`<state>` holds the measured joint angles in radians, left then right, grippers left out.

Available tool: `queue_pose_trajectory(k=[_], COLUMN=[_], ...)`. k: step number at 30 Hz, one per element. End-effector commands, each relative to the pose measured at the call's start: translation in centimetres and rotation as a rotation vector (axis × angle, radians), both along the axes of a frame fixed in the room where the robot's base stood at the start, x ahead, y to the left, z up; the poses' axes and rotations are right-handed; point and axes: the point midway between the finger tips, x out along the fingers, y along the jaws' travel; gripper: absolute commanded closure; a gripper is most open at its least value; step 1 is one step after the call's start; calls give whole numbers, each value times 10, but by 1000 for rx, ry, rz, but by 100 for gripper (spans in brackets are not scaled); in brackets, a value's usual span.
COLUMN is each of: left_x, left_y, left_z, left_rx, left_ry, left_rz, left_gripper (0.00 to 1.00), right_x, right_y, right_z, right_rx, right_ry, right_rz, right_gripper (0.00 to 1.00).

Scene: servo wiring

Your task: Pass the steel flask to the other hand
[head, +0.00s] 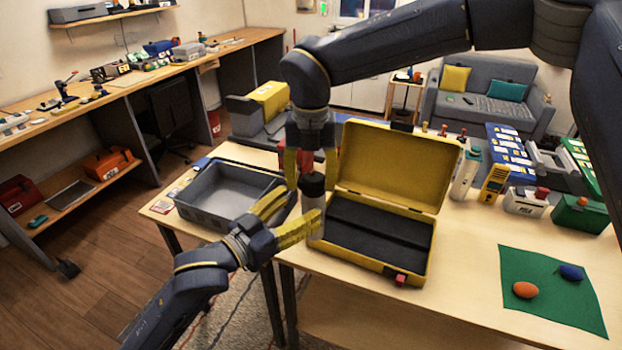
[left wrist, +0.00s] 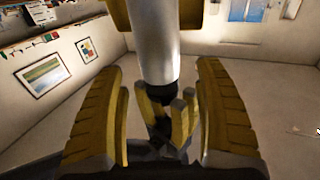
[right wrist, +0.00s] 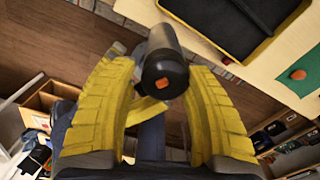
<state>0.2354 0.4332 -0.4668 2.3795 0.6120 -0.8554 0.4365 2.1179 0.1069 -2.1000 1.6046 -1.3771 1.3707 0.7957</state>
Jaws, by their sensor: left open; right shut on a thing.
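The steel flask (head: 312,201) is upright with its dark cap at the top, beside the open yellow case (head: 432,262). My right gripper (head: 311,182) points down from above and is shut on the flask near its cap. In the right wrist view the flask's black cap end (right wrist: 163,75) with an orange mark is between the fingers. My left gripper (head: 302,204) is open at the flask's lower part, one finger partly covering it. In the left wrist view the pale flask body (left wrist: 158,40) stands between the spread fingers; contact cannot be told.
A grey tray (head: 215,213) is left of the flask on the table. The yellow case with black foam stands close on the right. A green mat (head: 550,300) with an orange and a blue object lies at the right. Instruments line the back right.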

Motion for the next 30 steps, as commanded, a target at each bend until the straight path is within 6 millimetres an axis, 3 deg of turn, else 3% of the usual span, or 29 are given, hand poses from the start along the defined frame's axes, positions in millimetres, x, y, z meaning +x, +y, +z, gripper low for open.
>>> queue_pose_trajectory(k=[8,11,14,17,21,30], left_x=[-18,-18,-14,-9,-8,-20], left_y=[16,18,18,19,21,34], left_z=[-2,-12,-35,-70,-133,-266], left_rx=[0,-4,-11,-24,-40,-50], left_ry=[4,28,81,161,295,541], left_rz=[1,5,14,29,58,143], left_gripper=[29,29,29,29,29,29], right_x=[0,0,0,0,0,0], right_y=[0,0,0,0,0,0], right_z=[1,1,1,1,1,1], right_rx=[1,1,1,1,1,1], right_ry=[-1,-1,-1,-1,-1,-1], right_rz=[0,0,0,0,0,0], right_gripper=[95,95,95,96,96,96])
